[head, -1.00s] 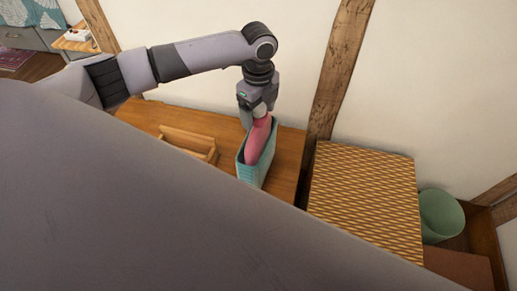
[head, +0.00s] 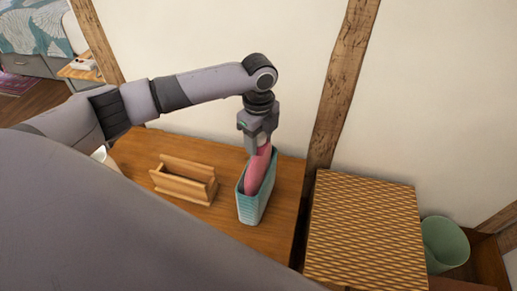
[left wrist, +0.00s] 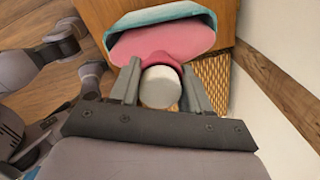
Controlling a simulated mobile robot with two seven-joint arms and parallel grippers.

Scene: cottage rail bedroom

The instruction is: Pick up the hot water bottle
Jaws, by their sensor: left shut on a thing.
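The hot water bottle (head: 258,172) is pink-red and stands upright in a narrow teal bin (head: 250,208) on a wooden surface. My left gripper (head: 258,142) is above the bin and shut on the top of the bottle. In the left wrist view the gripper's fingers (left wrist: 160,88) lie on both sides of the bottle's pale round stopper (left wrist: 159,87). The pink body (left wrist: 160,42) shows beyond it, inside the teal rim (left wrist: 165,14). The bottle's lower part is hidden in the bin. My right gripper is not in view.
A small wooden rack (head: 183,182) stands left of the bin. A woven-patterned box (head: 365,235) and a green bin (head: 444,243) are to the right. A wall with a timber post (head: 338,85) is close behind.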

